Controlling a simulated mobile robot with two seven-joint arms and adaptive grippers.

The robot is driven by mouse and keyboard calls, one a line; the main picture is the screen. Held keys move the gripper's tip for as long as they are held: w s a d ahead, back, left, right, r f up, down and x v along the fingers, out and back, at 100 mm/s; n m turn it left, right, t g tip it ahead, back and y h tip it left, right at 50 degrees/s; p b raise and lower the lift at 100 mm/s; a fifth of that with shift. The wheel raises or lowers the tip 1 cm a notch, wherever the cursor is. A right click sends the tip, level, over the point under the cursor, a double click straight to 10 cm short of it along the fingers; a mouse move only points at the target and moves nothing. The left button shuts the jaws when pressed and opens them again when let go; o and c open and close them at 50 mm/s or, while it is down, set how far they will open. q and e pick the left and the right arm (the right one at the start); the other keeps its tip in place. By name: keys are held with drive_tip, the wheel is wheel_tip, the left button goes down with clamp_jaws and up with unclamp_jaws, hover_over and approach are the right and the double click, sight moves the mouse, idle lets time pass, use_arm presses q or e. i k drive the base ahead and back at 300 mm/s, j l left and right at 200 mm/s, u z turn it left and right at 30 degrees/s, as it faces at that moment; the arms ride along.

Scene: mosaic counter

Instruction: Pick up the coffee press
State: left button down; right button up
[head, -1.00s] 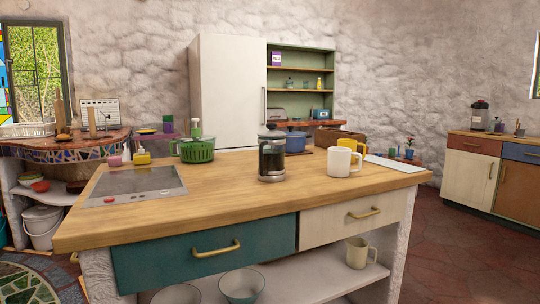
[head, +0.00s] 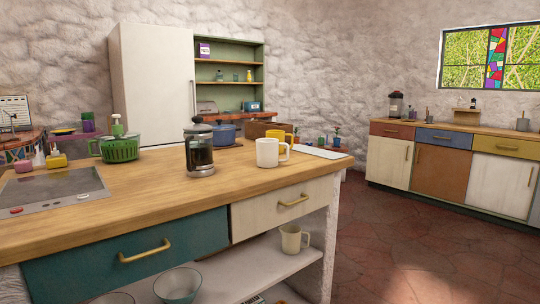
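The coffee press (head: 199,151) stands upright on the wooden counter top (head: 140,190), left of the middle of the head view. It has a clear glass body with dark contents, a black lid with a knob and a metal base. A white mug (head: 267,153) stands to its right, apart from it. Neither of my grippers shows in the head view.
A green colander (head: 120,150), a blue pot (head: 222,133) and a yellow mug (head: 276,136) stand behind the press. A cooktop (head: 52,188) is at the left. A white board (head: 318,152) lies at the right end. Open red floor (head: 400,240) lies right of the island.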

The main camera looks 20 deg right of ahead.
sight(198, 137)
drive_tip(key=i+l+u, duration=0.15)
drive_tip(key=l, duration=0.25)
drive_tip(key=l+u, duration=0.15)
drive_tip(key=l, duration=0.3)
drive_tip(key=i+l+u, duration=0.15)
drive_tip(key=l, duration=0.3)
